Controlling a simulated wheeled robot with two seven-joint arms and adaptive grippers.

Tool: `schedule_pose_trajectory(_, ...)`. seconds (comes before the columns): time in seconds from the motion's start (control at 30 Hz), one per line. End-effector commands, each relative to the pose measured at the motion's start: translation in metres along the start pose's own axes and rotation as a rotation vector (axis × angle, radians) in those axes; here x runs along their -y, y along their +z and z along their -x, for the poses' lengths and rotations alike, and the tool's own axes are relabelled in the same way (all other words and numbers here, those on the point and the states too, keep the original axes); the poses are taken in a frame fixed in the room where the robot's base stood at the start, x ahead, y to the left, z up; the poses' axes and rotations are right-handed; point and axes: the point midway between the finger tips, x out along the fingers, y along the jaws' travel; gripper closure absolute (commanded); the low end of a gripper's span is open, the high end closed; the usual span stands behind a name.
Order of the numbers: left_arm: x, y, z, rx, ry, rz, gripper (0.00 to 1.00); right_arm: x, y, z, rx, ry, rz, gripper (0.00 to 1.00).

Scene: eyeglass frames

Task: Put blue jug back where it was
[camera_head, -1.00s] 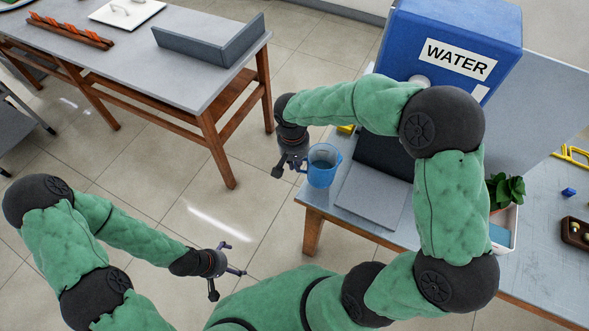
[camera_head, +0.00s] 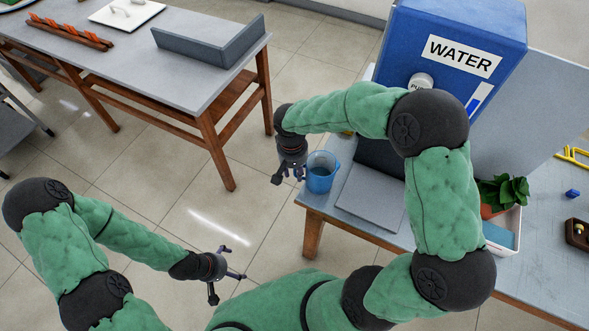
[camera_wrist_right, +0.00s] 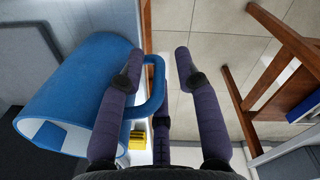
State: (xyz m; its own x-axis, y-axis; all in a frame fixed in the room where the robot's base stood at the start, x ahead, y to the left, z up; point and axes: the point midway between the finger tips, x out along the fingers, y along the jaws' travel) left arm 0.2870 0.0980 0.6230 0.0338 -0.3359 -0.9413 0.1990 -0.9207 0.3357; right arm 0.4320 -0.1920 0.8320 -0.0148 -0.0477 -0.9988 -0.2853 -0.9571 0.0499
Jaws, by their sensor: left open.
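The blue jug (camera_head: 321,173) stands at the near left corner of the grey table, beside the dark stand under the water dispenser. My right gripper (camera_head: 288,177) is just left of it. In the right wrist view the jug (camera_wrist_right: 80,95) fills the left side and its handle (camera_wrist_right: 156,88) lies between the spread fingers of my right gripper (camera_wrist_right: 158,68). The fingers are apart and not closed on the handle; whether one touches it I cannot tell. My left gripper (camera_head: 228,269) is open and empty above the floor, far from the jug.
The blue water dispenser (camera_head: 450,50) stands behind my right arm. A grey plate (camera_head: 372,200) lies right of the jug. A potted plant (camera_head: 503,190) and white tray (camera_head: 512,232) are farther right. The table's left edge is close to the jug. Another table (camera_head: 130,70) stands back left.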

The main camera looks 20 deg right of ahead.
Motion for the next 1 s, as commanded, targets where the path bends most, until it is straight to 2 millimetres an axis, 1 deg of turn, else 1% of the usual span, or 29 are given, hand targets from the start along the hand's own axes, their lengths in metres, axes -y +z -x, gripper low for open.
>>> schedule_pose_trajectory(0.17,0.000,0.000,0.001,0.000,0.000,0.000,0.00,0.000,0.000,0.002,0.000,0.000,0.000,0.66)
schedule_pose_trajectory(0.27,-0.002,0.000,0.004,0.000,0.000,0.000,0.00,0.000,-0.001,0.008,-0.002,-0.001,0.000,0.66)
schedule_pose_trajectory(0.37,-0.003,0.000,0.010,0.000,0.000,0.000,0.00,0.000,-0.001,0.024,-0.003,0.000,-0.001,0.66)
schedule_pose_trajectory(0.7,-0.011,0.001,0.030,0.000,0.000,0.000,0.00,0.000,-0.001,0.091,-0.003,-0.001,0.000,0.66)
schedule_pose_trajectory(0.83,-0.012,0.001,0.035,0.000,0.000,0.000,0.00,0.000,0.000,0.109,-0.002,0.000,0.000,0.66)
schedule_pose_trajectory(1.0,-0.013,0.001,0.037,0.000,0.000,0.000,0.00,0.000,0.000,0.121,0.000,0.001,0.000,0.66)
